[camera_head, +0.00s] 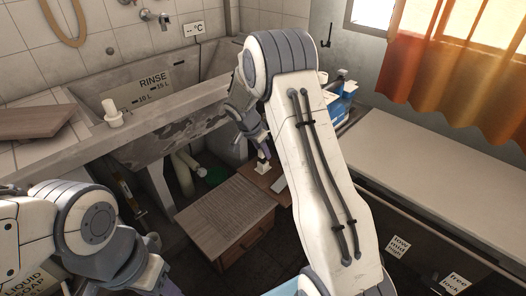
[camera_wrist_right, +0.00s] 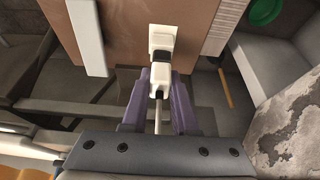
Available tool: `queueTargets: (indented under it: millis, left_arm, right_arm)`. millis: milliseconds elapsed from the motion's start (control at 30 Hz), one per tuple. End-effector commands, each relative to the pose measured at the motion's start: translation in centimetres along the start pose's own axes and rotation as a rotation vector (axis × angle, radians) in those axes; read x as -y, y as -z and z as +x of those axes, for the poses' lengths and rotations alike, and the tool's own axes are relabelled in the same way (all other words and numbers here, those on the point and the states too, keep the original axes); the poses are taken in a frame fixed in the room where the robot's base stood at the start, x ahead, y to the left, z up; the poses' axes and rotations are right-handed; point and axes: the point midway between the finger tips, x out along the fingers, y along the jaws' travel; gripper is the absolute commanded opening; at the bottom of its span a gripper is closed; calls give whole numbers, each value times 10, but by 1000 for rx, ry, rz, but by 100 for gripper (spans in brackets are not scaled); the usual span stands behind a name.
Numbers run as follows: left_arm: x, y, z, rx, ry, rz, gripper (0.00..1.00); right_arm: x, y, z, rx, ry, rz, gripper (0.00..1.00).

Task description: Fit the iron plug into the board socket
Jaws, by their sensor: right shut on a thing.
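A brown board (camera_wrist_right: 125,35) lies below my right wrist, and it also shows in the head view (camera_head: 262,181). A white socket block (camera_wrist_right: 162,38) stands on it. My right gripper (camera_wrist_right: 159,92) has its two purple fingers shut on the iron plug (camera_wrist_right: 160,80), a small white and dark piece with a cord running back between the fingers. The plug's front end meets the socket block in the wrist view; I cannot tell how deep it sits. In the head view the right gripper (camera_head: 262,150) is small, just above the board. My left arm shows at lower left; its gripper is out of sight.
A white bar (camera_wrist_right: 87,38) lies on the board beside the socket. A ribbed wooden crate top (camera_head: 220,210) is left of the board. The concrete washtub (camera_head: 160,115) stands behind, with pipes (camera_head: 185,172) below. A long pale counter (camera_head: 430,165) runs along the right.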

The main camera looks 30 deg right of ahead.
Motion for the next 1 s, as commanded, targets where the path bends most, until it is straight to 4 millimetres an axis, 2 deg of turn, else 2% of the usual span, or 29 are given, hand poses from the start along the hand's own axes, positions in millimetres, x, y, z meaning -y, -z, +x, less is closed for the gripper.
queueTargets:
  millis: [267, 300, 367, 400, 767, 867, 1000]
  left_arm:
    - [1, 0, 8, 0, 0, 0, 50]
    - [0, 0, 7, 0, 0, 0, 50]
    - [0, 0, 7, 0, 0, 0, 50]
    - [0, 0, 7, 0, 0, 0, 50]
    - [0, 0, 5, 0, 0, 0, 50]
    - [0, 0, 1, 0, 0, 0, 50]
    - [0, 0, -6, 0, 0, 0, 50]
  right_arm:
    - [0, -3, 7, 0, 0, 0, 0]
    - [0, -2, 6, 0, 0, 0, 34]
    - [0, -2, 6, 0, 0, 0, 57]
    - [0, -2, 6, 0, 0, 0, 62]
    - [0, -2, 0, 0, 1, 0, 62]
    - [1, -2, -14, -1, 4, 0, 62]
    - [1, -1, -42, -1, 4, 0, 62]
